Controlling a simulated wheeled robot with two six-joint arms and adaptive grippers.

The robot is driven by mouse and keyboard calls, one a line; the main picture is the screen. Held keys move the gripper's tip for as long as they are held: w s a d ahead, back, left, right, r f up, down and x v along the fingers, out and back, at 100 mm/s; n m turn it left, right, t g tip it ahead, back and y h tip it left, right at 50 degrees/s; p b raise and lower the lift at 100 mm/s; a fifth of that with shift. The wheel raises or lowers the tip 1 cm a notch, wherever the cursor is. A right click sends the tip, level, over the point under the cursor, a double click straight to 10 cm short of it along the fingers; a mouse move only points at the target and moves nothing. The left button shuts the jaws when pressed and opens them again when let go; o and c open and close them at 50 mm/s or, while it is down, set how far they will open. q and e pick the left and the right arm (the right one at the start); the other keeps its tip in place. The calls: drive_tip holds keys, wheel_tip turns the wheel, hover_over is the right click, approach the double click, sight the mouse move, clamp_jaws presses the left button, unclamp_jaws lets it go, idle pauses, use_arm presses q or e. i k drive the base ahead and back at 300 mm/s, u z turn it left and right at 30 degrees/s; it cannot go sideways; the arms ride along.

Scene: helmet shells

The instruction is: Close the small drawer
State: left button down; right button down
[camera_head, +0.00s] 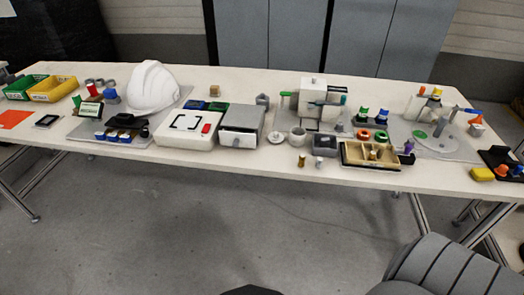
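The small drawer (238,140) has a pale front with a small knob and sits in a grey-topped box (243,117) left of the table's middle. Its front faces the near edge of the table. From this distance I cannot tell how far the drawer stands out of the box. Neither of my grippers is in view, and nothing is touching the drawer.
A white case (188,127) stands close left of the drawer box on the long table (75,165). A white helmet (153,88) is further left. A round white piece (276,138) and a grey cup (297,136) stand to the right.

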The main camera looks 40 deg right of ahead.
sight(235, 136)
drive_tip(key=z, duration=0.9)
drive_tip(key=k, duration=0.2)
drive_tip(key=z, duration=0.05)
